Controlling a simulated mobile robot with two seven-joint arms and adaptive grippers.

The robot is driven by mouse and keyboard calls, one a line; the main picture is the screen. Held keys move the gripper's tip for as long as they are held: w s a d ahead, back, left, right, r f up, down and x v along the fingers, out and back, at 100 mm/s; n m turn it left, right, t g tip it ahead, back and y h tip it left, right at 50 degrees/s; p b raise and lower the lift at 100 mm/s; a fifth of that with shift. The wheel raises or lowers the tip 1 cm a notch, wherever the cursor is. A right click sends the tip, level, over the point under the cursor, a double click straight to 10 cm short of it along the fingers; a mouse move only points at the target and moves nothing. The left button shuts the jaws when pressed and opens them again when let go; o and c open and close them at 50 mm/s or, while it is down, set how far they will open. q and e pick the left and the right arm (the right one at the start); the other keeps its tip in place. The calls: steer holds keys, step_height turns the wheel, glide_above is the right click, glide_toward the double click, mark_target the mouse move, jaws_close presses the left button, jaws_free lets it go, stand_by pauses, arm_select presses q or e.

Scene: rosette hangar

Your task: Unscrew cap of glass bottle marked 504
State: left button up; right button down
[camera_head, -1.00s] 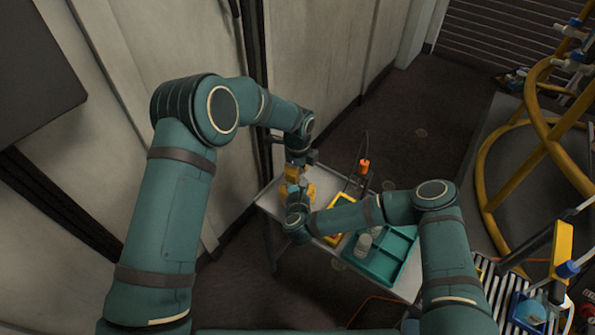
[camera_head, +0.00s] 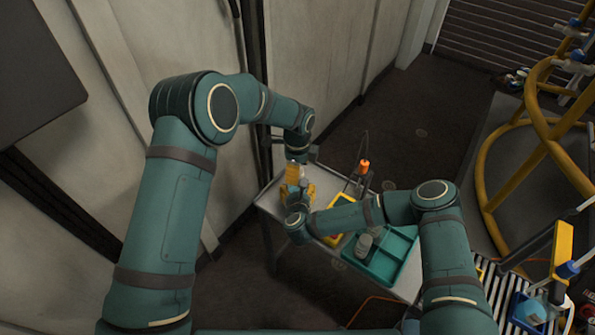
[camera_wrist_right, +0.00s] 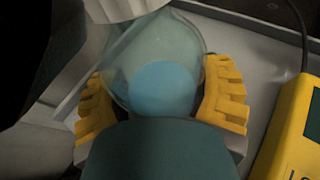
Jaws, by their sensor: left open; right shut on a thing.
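A clear glass bottle (camera_wrist_right: 185,48) with a blue patch stands upright between the yellow fingers of my right gripper (camera_wrist_right: 162,100), which is shut on it. A white ribbed cap (camera_wrist_right: 122,8) shows at the top edge of the right wrist view. No number 504 is readable. My left gripper (camera_head: 297,174) is open, just above the right gripper at the table's left part. In the head view the arms and fingers mostly hide the bottle, and I cannot tell whether the left fingers touch the cap.
The small grey table (camera_head: 272,200) bears a yellow case (camera_head: 341,203), a teal tray (camera_head: 403,243) with a pale jar (camera_head: 364,245), and an orange-topped tool (camera_head: 364,166). A wall stands close behind on the left. Yellow tube railings (camera_head: 482,190) and a roller conveyor (camera_head: 492,285) are at right.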

arm_select(q)
step_height(320, 180, up, 3)
steer(key=shift+r, duration=0.2)
steer(key=shift+o, duration=0.4)
steer(key=shift+r, duration=0.15)
step_height(320, 180, up, 3)
steer(key=m, duration=0.3)
steer(key=shift+f, duration=3.8)
jaws_close()
steer(key=n, duration=0.3)
